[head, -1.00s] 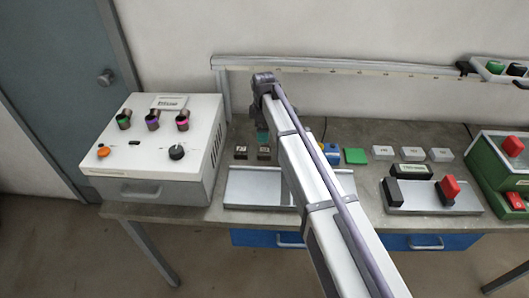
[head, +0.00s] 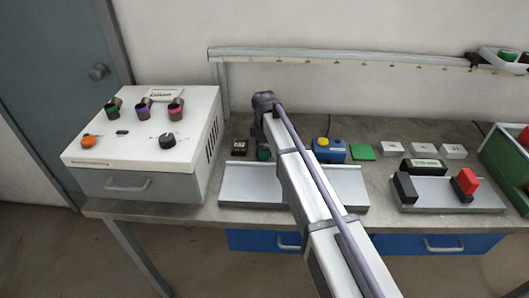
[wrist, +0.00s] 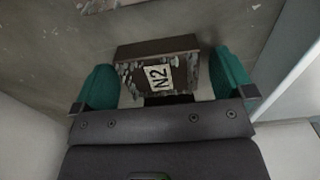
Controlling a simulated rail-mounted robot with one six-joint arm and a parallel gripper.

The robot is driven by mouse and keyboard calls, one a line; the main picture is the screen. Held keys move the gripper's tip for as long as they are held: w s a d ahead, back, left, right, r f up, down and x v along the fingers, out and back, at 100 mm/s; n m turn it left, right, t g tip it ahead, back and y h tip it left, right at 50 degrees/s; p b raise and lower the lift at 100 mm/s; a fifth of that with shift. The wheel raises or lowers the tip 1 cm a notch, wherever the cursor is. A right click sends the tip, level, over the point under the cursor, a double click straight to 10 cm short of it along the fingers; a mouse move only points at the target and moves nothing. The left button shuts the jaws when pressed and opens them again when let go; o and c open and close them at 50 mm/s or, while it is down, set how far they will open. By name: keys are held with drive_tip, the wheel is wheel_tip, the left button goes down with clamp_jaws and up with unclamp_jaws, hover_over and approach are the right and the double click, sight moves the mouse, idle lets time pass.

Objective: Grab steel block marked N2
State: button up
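The steel block marked N2 (wrist: 158,72) is a dark block with a pale "N2" label, seen in the wrist view on the grey bench top. My gripper (wrist: 163,85) has two teal fingers, one on each side of the block, with a visible gap on both sides. It is open and not touching the block.
A metal tray (head: 245,190) lies in front of the gripper. A white control box (head: 140,150) stands to the left. A blue box with a yellow button (head: 329,150) and a green block (head: 363,152) are to the right. A fixture with dark and red blocks (head: 440,200) is farther right.

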drive_tip(key=c, duration=1.3)
drive_tip(key=shift+c, duration=0.2)
drive_tip(key=shift+r, duration=0.15)
